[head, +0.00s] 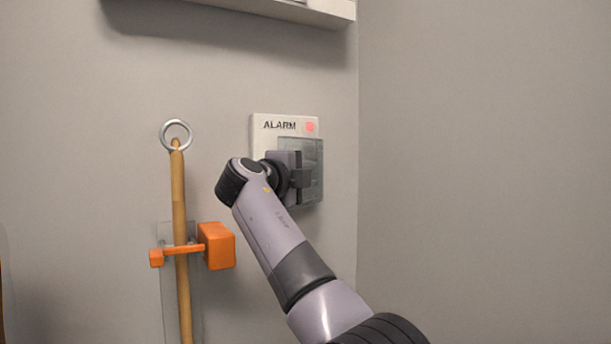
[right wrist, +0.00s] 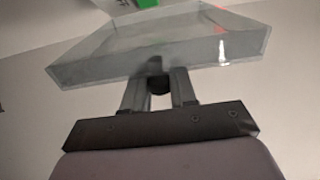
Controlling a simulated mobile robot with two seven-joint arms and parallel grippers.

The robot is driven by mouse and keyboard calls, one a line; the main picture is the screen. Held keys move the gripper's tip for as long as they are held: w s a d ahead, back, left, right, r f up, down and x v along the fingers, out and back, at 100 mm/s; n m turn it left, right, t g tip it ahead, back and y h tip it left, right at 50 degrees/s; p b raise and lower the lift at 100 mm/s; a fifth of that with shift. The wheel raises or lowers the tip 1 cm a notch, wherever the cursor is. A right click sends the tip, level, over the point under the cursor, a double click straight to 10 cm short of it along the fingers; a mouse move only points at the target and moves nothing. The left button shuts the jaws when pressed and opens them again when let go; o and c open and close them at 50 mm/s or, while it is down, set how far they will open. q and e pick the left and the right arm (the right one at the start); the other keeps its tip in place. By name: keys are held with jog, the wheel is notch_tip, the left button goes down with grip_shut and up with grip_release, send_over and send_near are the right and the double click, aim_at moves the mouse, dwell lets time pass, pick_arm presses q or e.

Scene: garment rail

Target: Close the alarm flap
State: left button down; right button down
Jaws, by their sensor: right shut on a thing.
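The white alarm panel (head: 258,138) is on the wall, with the word ALARM and a red light at its top. Its clear grey flap (head: 314,157) hangs over the lower right part of the panel. In the right wrist view the flap (right wrist: 100,72) is a see-through shallow cover with a dark knob (right wrist: 159,84) at its near edge. My right gripper (head: 303,178) is at the flap, its two fingers (right wrist: 159,90) shut on the knob. My wrist hides part of the panel and flap. I cannot tell whether the flap is flush with the panel. My left gripper is out of view.
A wooden pole (head: 179,200) with a metal ring (head: 176,134) stands left of my arm, in an orange clip (head: 216,245) on the wall. A pale shelf (head: 300,8) juts out above the panel. A bare side wall (head: 480,170) is to the right.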

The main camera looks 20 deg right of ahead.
jog(key=shift+w+a+f+g, duration=0.1)
jog(key=shift+g, duration=0.2)
dwell(0.4)
jog(key=c, duration=1)
grip_release()
jog(key=shift+o, duration=0.2)
jog(key=b+v, duration=0.3)
jog(key=v, duration=0.4)
